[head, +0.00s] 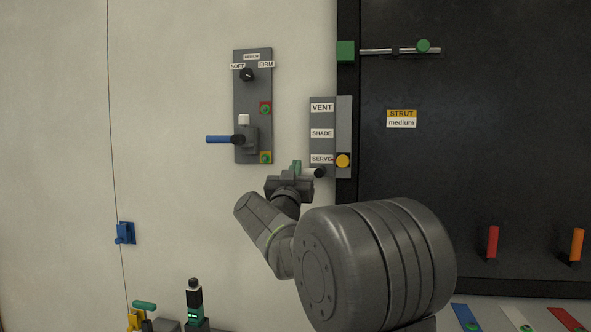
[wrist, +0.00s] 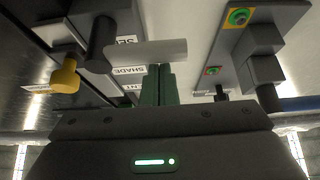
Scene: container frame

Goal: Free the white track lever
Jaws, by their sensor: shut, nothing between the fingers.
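The white track lever (head: 309,173) points left from a black hub (head: 320,173) at the bottom of a grey track plate (head: 317,145) labelled VENT, SHADE and SERVE. The hub is level with the area just below SERVE. In the wrist view the lever (wrist: 150,52) is a pale bar reaching from its black hub across the front of my fingers. My gripper (head: 296,167) is shut and empty, with green fingers (wrist: 160,85) close together by the lever's free end. I cannot tell whether they touch it. A yellow knob (head: 343,161) sits right of SERVE; it shows in the wrist view (wrist: 64,77).
Up left, a grey panel (head: 253,95) carries a black dial, green buttons and a blue-handled lever (head: 219,139) sticking out left. A dark board (head: 470,180) with a green-knobbed rod (head: 422,46) stands right.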

